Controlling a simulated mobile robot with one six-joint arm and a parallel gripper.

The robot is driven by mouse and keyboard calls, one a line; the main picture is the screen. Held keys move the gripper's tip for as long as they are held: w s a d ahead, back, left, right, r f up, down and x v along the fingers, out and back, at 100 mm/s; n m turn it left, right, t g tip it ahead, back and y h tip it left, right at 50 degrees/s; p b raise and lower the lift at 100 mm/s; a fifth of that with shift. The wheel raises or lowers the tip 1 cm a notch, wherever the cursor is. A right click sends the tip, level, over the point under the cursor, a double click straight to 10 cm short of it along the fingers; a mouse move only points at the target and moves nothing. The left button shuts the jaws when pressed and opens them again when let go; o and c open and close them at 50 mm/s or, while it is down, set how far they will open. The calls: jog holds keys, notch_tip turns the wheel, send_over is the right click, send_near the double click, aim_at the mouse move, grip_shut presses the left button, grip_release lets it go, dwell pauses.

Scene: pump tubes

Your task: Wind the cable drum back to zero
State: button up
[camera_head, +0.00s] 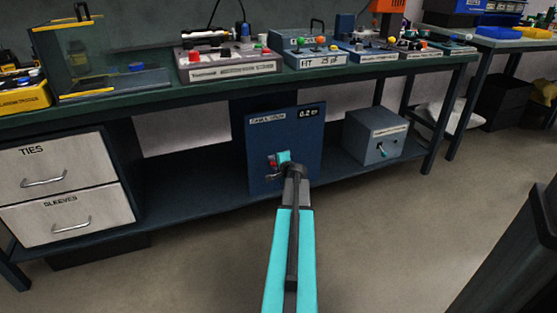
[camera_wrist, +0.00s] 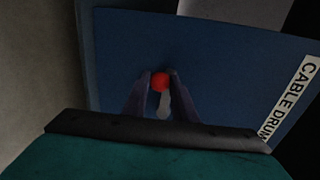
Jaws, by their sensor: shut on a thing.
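The cable drum unit is a blue box (camera_head: 300,150) on the lower shelf, with a white label and a small dark display (camera_head: 309,112) that seems to read 0.2. Its red crank knob (camera_wrist: 160,81) sits between my fingertips in the wrist view, with a pale shaft or arm (camera_wrist: 163,106) below it. My gripper (camera_wrist: 158,84) is shut on this red knob, close in front of the blue face. In the head view my gripper (camera_head: 274,164) is at the lower middle of the face, and my wrist hides part of the crank.
A grey-blue box with a small lever (camera_head: 375,135) stands on the shelf to the right. Drawers labelled TIES (camera_head: 60,165) and SLEEVES (camera_head: 70,215) are at the left. The bench top (camera_head: 140,97) above holds several devices. The floor in front is clear.

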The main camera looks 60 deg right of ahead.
jog(key=shift+f, duration=0.1)
jog(key=shift+f+b, duration=0.6)
jog(key=shift+f, duration=0.1)
jog(key=shift+s+f, duration=0.1)
jog(key=shift+s+d+f+b, duration=0.1)
jog(key=shift+d+f+b, duration=0.1)
jog(key=shift+f+b, duration=0.5)
jog(key=shift+f, duration=0.15)
jog(key=shift+s+d+f+b, duration=0.2)
jog(key=shift+d+f+b, duration=0.05)
jog(key=shift+f+b, duration=0.35)
